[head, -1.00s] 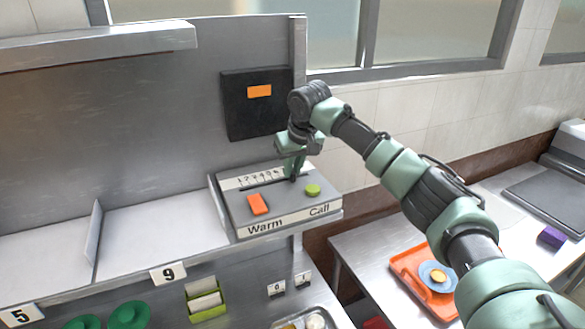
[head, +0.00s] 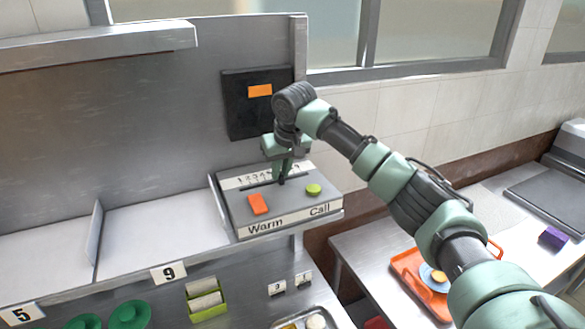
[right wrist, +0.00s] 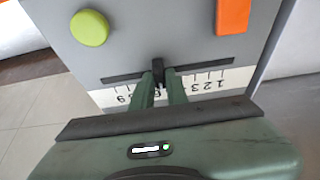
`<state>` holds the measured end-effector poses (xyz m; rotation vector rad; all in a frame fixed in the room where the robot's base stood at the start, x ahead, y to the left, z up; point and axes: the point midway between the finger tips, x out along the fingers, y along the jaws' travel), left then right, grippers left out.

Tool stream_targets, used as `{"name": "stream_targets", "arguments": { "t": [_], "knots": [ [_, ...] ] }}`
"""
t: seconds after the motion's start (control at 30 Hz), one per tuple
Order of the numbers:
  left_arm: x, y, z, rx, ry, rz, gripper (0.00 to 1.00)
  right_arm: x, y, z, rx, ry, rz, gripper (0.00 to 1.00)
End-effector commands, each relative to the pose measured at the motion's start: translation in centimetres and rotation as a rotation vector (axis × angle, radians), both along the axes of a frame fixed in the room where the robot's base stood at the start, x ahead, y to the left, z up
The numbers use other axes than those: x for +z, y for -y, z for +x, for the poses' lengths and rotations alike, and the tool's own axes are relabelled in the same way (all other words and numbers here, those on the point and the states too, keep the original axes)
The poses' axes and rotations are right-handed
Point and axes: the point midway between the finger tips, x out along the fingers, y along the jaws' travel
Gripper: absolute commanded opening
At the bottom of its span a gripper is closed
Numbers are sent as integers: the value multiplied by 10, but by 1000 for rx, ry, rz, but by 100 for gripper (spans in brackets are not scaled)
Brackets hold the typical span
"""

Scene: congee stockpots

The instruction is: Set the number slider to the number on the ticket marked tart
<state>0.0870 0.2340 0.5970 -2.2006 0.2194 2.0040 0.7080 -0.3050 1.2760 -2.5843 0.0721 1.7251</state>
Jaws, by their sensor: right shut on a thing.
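The number slider is on a grey control box (head: 235,208), with a dark slot and a printed row of numbers (head: 250,178). My right gripper (head: 281,181) is shut on the slider's dark knob (right wrist: 158,70). In the right wrist view, my right gripper (right wrist: 164,80) hides part of the scale (right wrist: 205,82); the numbers appear upside down. The knob stands past the middle toward the 9 end, around 6; the exact mark is partly covered. No ticket marked tart can be read. My left gripper is not in view.
The box carries an orange Warm switch (head: 258,204) and a green Call button (head: 313,189). A black panel with an orange label (head: 259,90) hangs behind. Below are a green holder with cards (head: 206,300) and small number cards (head: 277,288). An orange tray (head: 409,273) lies right.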

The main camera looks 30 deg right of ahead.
Motion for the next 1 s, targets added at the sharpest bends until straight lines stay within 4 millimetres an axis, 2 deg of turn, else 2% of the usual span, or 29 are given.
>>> {"name": "stream_targets", "arguments": {
  "t": [0.07,0.3,0.33,0.4,0.77,1.0],
  "knots": [
    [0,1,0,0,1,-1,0,0,-8,1,2,3,2,0],
    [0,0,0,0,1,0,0,1,-7,1,0,3,0,0],
    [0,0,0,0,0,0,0,1,-7,1,0,3,0,23],
    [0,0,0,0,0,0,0,1,-6,1,0,2,0,36],
    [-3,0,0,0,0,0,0,3,-7,-1,0,1,0,36],
    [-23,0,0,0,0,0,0,35,-7,-14,0,5,2,36]
  ]
}}
